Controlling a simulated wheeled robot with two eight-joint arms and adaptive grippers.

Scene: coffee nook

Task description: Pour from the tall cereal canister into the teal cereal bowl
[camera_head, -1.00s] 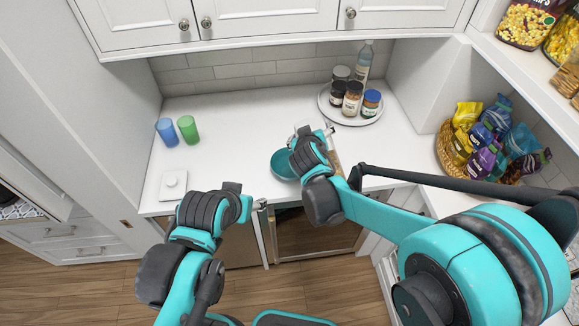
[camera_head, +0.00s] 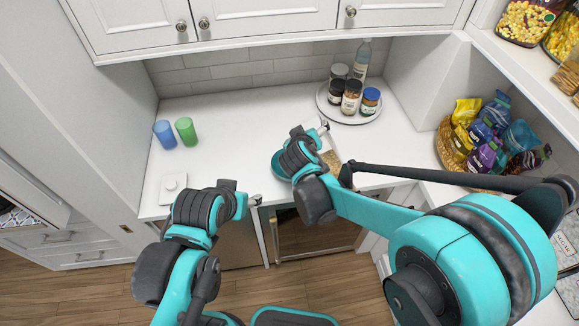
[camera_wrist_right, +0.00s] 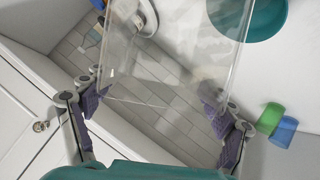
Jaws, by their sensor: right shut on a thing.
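The teal cereal bowl (camera_head: 278,164) sits on the white counter in the head view, largely hidden behind my right gripper (camera_head: 322,140). Its rim side also shows at the top right of the right wrist view (camera_wrist_right: 258,14). The clear canister (camera_wrist_right: 165,75) is between the fingers of my right gripper (camera_wrist_right: 155,112), which is shut on it. In the head view the canister (camera_head: 331,161) shows tan cereal just right of the gripper, beside the bowl. The canister looks tilted; its mouth is hidden. My left gripper (camera_head: 246,194) is before the counter's front edge, with no object visible in it.
A blue cup (camera_head: 165,134) and a green cup (camera_head: 186,131) stand at the counter's left, behind a small white square item (camera_head: 173,186). A round tray (camera_head: 323,103) with jars and a bottle stands at the back. A basket of snack bags (camera_head: 446,152) is at right.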

